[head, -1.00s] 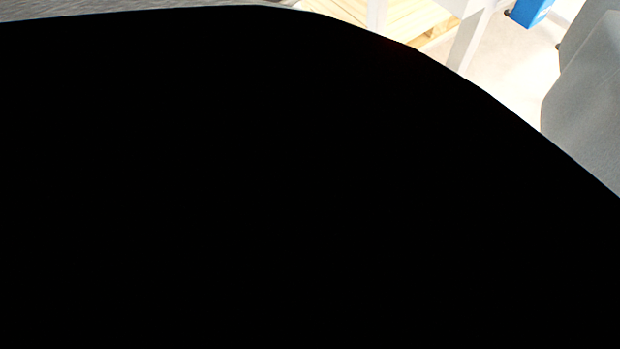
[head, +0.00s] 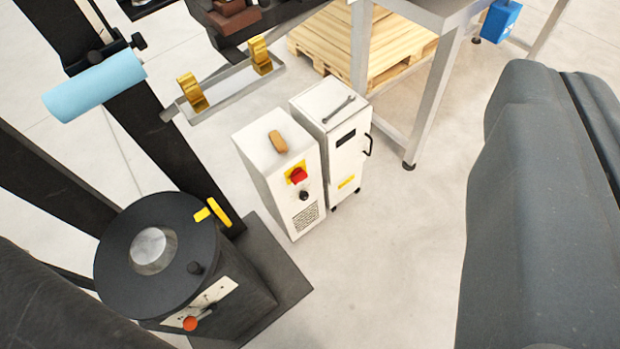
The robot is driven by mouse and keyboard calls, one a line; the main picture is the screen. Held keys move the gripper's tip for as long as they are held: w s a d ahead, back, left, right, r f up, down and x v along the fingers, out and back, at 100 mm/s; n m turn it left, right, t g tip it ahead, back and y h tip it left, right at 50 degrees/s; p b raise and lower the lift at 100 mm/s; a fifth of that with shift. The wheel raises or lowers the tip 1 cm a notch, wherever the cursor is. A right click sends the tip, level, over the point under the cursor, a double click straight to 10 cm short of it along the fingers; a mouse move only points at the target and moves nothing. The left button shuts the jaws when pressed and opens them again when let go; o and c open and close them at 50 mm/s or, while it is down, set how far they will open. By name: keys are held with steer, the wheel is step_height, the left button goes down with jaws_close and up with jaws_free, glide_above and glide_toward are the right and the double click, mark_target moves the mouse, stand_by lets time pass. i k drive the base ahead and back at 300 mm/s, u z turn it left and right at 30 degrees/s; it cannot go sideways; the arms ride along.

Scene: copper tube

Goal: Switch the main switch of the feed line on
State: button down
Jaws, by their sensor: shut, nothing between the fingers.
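A red knob on a yellow plate (head: 298,175) sits on the front of a white cabinet (head: 268,165), near its top edge. It looks like a main switch, but the knob is too small to tell which way it is turned. A black knob (head: 304,195) is just below it. Another knob, orange-red (head: 190,323), is on the pale panel of a round black machine (head: 130,255) at lower left; I cannot tell which one belongs to the feed line. My gripper's fingers do not show.
A second white cabinet (head: 345,150) with a wrench (head: 339,109) on top stands beside the first. A tan object (head: 278,141) lies on the first cabinet. A wooden pallet (head: 330,65) and a grey table (head: 440,15) are behind. Pale floor (head: 410,250) is clear at centre right.

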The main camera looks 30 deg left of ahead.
mark_target(298, 174)
steer(key=u, duration=0.1)
steer(key=i, duration=0.95)
steer(key=z, duration=0.1)
